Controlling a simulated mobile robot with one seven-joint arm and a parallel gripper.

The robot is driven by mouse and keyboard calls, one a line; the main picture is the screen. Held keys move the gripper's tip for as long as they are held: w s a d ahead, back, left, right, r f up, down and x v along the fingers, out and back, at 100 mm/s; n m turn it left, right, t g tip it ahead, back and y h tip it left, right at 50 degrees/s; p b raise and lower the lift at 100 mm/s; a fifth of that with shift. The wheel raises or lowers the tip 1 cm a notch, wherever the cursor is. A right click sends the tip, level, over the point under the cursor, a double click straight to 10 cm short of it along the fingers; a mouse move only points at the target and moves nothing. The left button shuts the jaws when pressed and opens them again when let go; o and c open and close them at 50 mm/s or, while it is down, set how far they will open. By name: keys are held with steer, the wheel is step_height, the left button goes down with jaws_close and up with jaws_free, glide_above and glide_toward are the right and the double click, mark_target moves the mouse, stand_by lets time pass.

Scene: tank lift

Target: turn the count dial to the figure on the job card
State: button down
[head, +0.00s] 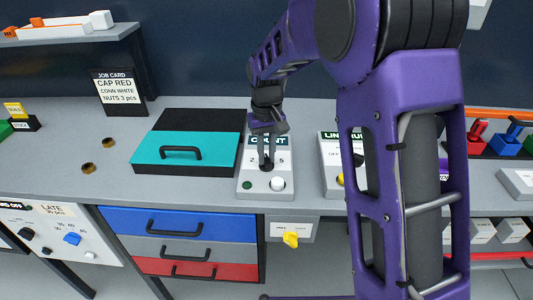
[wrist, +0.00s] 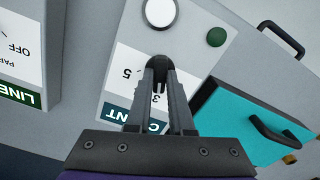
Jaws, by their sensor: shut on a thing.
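The job card (head: 118,90) stands at the back left and reads CAP RED, CONN WHITE, NUTS 3 pcs. The count box (head: 252,186) is a grey sloped panel with a white scale; it also fills the middle of the wrist view (wrist: 122,82). Figures 2 and 5 show in the head view, 5 and 3 in the wrist view. My gripper (head: 267,163) is shut on the black dial knob (wrist: 159,62) from above. The fingers hide much of the scale and the knob's pointer, so I cannot tell which figure it points at.
A white button (head: 277,184) and a green lamp (head: 247,185) sit just in front of the knob. The turquoise-lidded box (head: 190,148) stands close to the left. The line box (head: 329,160) stands to the right, partly behind my arm. Free bench lies farther left.

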mark_target(267, 158)
steer(key=c, duration=0.8)
jaws_free()
step_height(267, 158, up, 17)
steer(key=p, duration=0.2)
steer(key=shift+r, duration=0.2)
